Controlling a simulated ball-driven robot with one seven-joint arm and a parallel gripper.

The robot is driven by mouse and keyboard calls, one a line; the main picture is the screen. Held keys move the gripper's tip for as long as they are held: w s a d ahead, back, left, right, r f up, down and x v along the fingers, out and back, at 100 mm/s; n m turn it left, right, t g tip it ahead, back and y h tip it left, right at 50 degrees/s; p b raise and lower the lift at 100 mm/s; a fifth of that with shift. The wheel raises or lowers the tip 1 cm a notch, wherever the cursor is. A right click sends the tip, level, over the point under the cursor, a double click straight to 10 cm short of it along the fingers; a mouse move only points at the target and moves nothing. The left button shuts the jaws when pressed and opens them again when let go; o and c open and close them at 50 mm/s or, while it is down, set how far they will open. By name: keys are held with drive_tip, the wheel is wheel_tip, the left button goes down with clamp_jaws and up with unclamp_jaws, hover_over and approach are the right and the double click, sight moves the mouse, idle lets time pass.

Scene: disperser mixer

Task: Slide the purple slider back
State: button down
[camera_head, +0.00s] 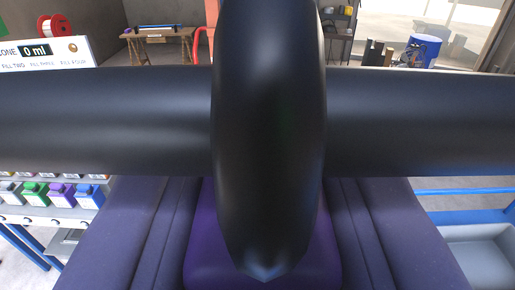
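A purple piece (210,255), which looks like the purple slider, shows at the bottom middle between darker purple ribbed panels (120,235). A dark upright rounded shape, apparently my gripper (265,262), fills the middle of the view and ends low in front of the purple piece. It hides most of that piece. I cannot make out two separate fingers, nor whether it touches the purple. A thick black horizontal bar (105,120) crosses the whole view behind the upright shape. I cannot tell whether the gripper holds the bar.
At left stand a white panel with a "0 ml" display (36,50) and a shelf with several coloured containers (62,194). At right are blue rails (465,216) and a grey tray (485,255). A workbench (160,36) and a blue barrel (424,47) stand far back.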

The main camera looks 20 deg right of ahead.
drive_tip(key=d, duration=0.1)
drive_tip(key=s+d, duration=0.1)
drive_tip(key=d, duration=0.1)
drive_tip(key=shift+s+d, duration=0.25)
drive_tip(key=shift+d, duration=0.05)
drive_tip(key=c, duration=1.1)
unclamp_jaws()
drive_tip(key=shift+o, duration=0.9)
drive_tip(key=shift+s+d, duration=0.15)
drive_tip(key=shift+d, duration=0.05)
drive_tip(key=shift+a, duration=0.1)
